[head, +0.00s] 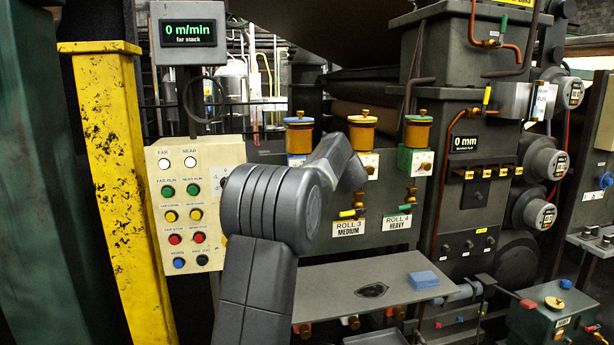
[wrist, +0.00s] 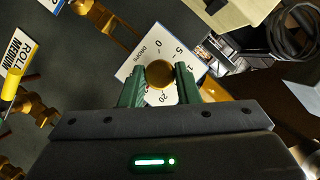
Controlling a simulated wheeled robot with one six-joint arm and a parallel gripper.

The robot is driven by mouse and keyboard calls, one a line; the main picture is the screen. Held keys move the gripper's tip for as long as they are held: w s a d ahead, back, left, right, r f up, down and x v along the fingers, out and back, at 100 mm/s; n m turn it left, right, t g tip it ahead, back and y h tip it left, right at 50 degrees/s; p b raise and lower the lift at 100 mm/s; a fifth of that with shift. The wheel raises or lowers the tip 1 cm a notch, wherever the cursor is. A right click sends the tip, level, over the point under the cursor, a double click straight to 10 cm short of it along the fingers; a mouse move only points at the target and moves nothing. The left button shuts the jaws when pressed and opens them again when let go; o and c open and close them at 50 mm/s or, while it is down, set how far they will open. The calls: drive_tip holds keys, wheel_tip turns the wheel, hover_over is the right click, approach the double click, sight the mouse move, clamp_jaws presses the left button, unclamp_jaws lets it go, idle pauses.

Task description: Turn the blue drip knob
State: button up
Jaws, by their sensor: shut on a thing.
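The blue-topped drip oiler (head: 298,130) stands at the left of a row of three in the head view. Its lower part is hidden behind my arm. In the wrist view, my gripper (wrist: 160,78) has its two green fingers closed on either side of a round brass drip knob (wrist: 160,73). The knob sits in front of a white dial plate (wrist: 137,70) with DROPS and numbers, partly covered by the fingers. By its place beside the neighbouring valves, this is the blue oiler's knob. My gripper is hidden behind the arm in the head view.
Below are small valves and the ROLL 3 label (head: 349,227). A button panel (head: 190,205) is at left. A blue block (head: 423,280) lies on a grey shelf (head: 325,285).

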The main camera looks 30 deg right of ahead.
drive_tip(key=shift+f, duration=0.15)
drive_tip(key=o, duration=1)
drive_tip(key=shift+c, duration=0.2)
drive_tip(key=v, duration=1.3)
drive_tip(key=shift+s, duration=0.4)
drive_tip(key=x, duration=1.3)
drive_tip(key=shift+w, duration=0.45)
drive_tip(key=shift+s, duration=0.1)
